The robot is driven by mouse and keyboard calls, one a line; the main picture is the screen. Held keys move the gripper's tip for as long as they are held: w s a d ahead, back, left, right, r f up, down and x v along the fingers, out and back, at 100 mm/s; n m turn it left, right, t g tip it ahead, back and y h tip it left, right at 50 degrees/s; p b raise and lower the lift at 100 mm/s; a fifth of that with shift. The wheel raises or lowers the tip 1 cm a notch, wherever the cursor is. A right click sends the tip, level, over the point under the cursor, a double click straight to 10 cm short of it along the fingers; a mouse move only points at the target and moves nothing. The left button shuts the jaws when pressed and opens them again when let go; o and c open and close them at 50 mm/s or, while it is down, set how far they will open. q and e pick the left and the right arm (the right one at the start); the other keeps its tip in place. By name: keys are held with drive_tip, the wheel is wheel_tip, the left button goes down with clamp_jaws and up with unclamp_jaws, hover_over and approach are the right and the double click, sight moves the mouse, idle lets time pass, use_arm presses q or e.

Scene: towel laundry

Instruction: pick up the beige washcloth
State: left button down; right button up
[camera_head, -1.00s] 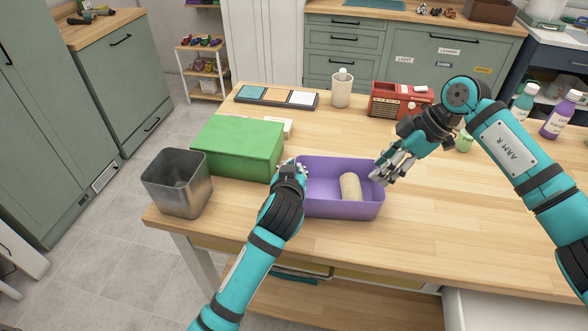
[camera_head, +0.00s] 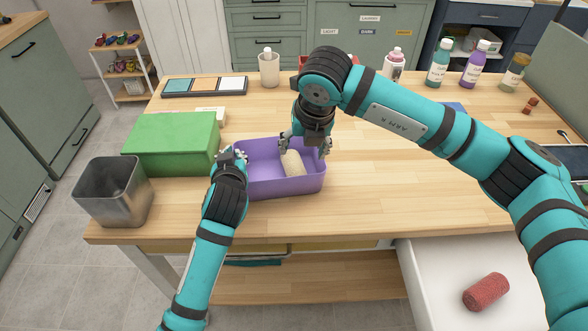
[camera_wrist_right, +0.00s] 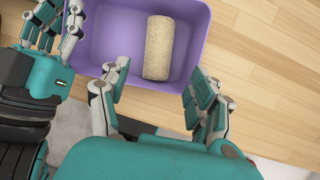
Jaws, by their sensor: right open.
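The beige washcloth (camera_head: 293,164) is rolled up and lies inside the purple bin (camera_head: 290,187), towards its right side. It also shows in the right wrist view (camera_wrist_right: 158,48). My right gripper (camera_head: 304,147) is open and points down over the bin, its fingers spread above the washcloth. In the right wrist view the right gripper (camera_wrist_right: 157,90) has empty space between its fingertips, with the washcloth just beyond them. My left gripper (camera_head: 232,155) is at the bin's left wall; whether its fingers are closed on the rim is unclear.
A green box (camera_head: 172,142) and a metal bin (camera_head: 112,192) stand left of the purple bin. A white cup (camera_head: 268,70) and a sectioned tray (camera_head: 205,87) are behind. Bottles (camera_head: 438,62) stand at the back right. A red roll (camera_head: 486,291) lies on a white surface at lower right.

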sight(296, 166)
drive_tip(key=shift+s+a+n, duration=0.1)
drive_tip(key=shift+s+n, duration=0.05)
drive_tip(key=shift+n, duration=0.55)
drive_tip(key=shift+a+f, duration=0.1)
drive_tip(key=shift+f, duration=0.05)
drive_tip(key=shift+n, duration=0.3)
drive_tip(key=x, duration=1.1)
drive_tip(key=shift+w+f, duration=0.15)
drive_tip(key=shift+w, duration=0.15)
drive_tip(key=shift+f, duration=0.25)
drive_tip(key=shift+s, duration=0.1)
drive_tip(key=c, duration=0.9)
